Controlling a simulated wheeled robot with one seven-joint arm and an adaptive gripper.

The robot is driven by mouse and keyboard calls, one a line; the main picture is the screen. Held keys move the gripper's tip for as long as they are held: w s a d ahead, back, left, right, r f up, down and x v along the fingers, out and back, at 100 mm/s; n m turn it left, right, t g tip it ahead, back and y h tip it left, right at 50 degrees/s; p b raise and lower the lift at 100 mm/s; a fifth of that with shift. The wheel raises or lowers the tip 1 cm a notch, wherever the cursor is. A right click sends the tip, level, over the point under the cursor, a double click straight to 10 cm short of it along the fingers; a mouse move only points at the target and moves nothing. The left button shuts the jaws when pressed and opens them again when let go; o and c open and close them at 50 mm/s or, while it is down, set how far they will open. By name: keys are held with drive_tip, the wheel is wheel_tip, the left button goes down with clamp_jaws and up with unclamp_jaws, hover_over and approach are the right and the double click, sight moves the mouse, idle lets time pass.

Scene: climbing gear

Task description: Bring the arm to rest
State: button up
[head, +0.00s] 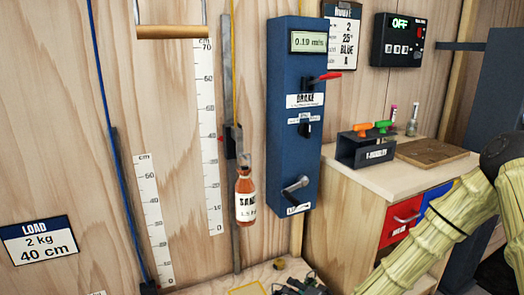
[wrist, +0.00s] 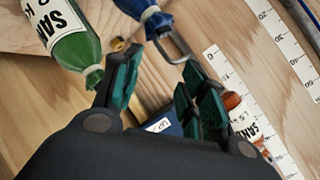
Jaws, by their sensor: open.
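My gripper (wrist: 158,88) is open in the wrist view, its two dark fingers with green pads spread apart. Nothing is visibly clamped between them. A blue object with a metal loop (wrist: 172,45) shows beyond the fingertips; I cannot tell how near it is. A green bottle labelled SAND (wrist: 65,30) shows beside the left finger. My arm (head: 440,225), in pale ribbed covers, enters the head view from the right. A dark shape at that view's bottom edge may be my gripper, but I cannot tell.
An orange sand bottle (head: 245,195) hangs by the vertical rail, left of the blue brake box (head: 295,125). It also shows in the wrist view (wrist: 240,115). A wooden cabinet (head: 345,170) carries a dark holder (head: 365,150) and brown tray (head: 430,152). Scales line the wall.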

drive_tip(key=s+f+n+g+h, duration=0.15)
drive_tip(key=s+f+g, duration=0.25)
drive_tip(key=s+f, duration=0.75)
drive_tip(key=s+d+f+n+g+h, duration=0.1)
drive_tip(key=s+d+f+g+h, duration=0.2)
drive_tip(key=s, duration=0.6)
drive_tip(key=s+d+f+n+g, duration=0.1)
drive_tip(key=s+d+f+g, duration=0.3)
drive_tip(key=s, duration=0.6)
drive_tip(key=s+d+f+n+h, duration=0.2)
drive_tip(key=s+d, duration=0.3)
drive_tip(key=s, duration=0.4)
wheel_tip(320, 180, up, 20)
drive_tip(key=p, duration=2)
drive_tip(key=shift+a, duration=0.25)
drive_tip(key=shift+f, duration=0.1)
